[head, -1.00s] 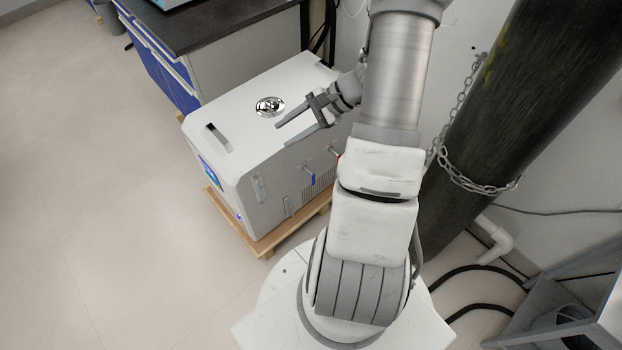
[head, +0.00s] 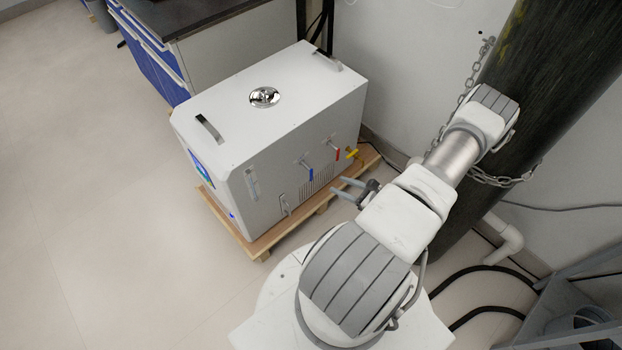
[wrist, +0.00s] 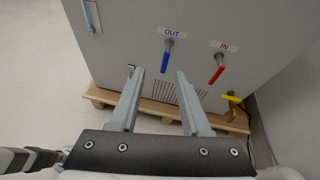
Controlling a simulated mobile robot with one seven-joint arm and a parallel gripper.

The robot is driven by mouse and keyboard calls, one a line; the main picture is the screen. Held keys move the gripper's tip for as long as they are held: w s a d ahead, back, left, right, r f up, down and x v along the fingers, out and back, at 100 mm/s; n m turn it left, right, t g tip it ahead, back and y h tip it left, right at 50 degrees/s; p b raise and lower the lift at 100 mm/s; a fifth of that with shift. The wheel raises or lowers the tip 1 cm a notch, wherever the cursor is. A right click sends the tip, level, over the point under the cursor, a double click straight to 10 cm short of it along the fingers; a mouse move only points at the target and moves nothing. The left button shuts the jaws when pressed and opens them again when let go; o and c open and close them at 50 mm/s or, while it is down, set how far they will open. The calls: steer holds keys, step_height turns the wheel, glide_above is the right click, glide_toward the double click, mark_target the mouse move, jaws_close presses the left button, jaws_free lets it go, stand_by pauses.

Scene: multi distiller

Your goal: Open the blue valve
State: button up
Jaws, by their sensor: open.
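The blue valve (head: 309,172) is a small blue lever on the side of a white box-shaped machine (head: 270,118), with its handle pointing down. In the wrist view the blue valve (wrist: 168,56) hangs under the label "OUT", a little above and beyond the fingertips. My gripper (head: 338,187) is open and empty, in front of the machine's valve side and apart from it. In the wrist view both fingers of my gripper (wrist: 157,74) are spread, with the blue valve roughly between them in the picture.
A red valve (wrist: 217,71) under "IN" and a yellow valve (wrist: 233,100) are to the right of the blue one. The machine stands on a wooden pallet (head: 262,244). A dark cylinder (head: 560,70) with a chain (head: 500,181) stands at the right. Floor at the left is clear.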

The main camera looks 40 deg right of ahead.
step_height(320, 180, down, 4)
steer(key=s+m+h, duration=0.1)
steer(key=s+m, duration=0.1)
steer(key=b, duration=0.6)
glide_toward(312, 177)
steer(key=shift+h, duration=0.3)
steer(key=x, duration=1)
steer(key=shift+w+a, duration=0.2)
jaws_close()
